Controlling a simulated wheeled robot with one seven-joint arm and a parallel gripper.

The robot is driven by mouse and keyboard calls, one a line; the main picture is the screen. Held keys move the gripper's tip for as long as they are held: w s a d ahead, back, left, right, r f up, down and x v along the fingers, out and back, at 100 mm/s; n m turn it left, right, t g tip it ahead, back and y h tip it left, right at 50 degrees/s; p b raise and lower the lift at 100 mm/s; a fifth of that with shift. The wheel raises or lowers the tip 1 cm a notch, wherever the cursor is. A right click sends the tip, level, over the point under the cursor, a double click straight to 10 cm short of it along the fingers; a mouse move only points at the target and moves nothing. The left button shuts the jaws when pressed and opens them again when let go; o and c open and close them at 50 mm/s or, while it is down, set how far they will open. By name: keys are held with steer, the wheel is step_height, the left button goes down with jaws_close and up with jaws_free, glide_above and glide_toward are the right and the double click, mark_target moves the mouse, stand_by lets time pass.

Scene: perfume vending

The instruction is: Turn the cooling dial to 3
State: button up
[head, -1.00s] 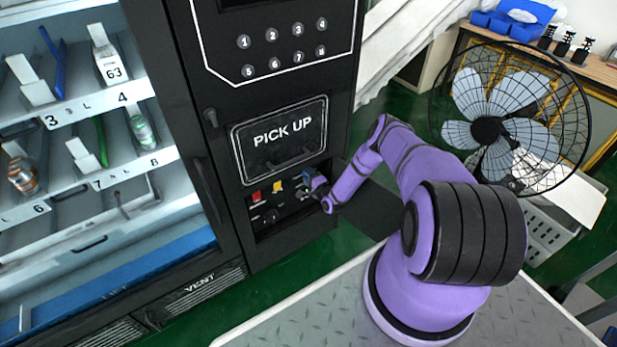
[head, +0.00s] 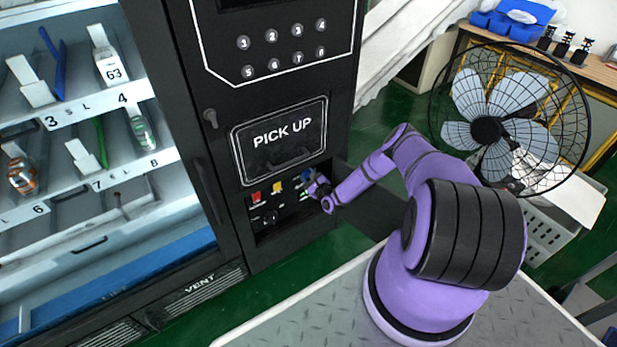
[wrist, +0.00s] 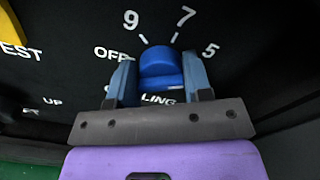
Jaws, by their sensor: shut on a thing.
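The cooling dial (wrist: 160,62) is a blue knob on a black panel in the wrist view. Around it are the white marks 9, 7, 5 and OFF; lettering below it is partly covered, with "LING" readable. My gripper (wrist: 160,74) is shut on the dial, one blue finger on each side. Which mark the dial points at is not clear, and any mark on the lower right is hidden. In the head view my gripper (head: 312,185) is at the right end of the machine's low control panel, and the dial cannot be made out clearly there.
The black vending machine (head: 290,100) has a PICK UP flap (head: 282,140) just above the control panel. A fan (head: 505,115) stands to the right.

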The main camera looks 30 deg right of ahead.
steer(key=m, duration=0.4)
steer(key=shift+d+m, duration=0.15)
steer(key=shift+m, duration=2.05)
steer(key=o, duration=0.9)
steer(key=s, duration=1)
steer(key=shift+s+d, duration=0.25)
steer(key=shift+s, duration=0.15)
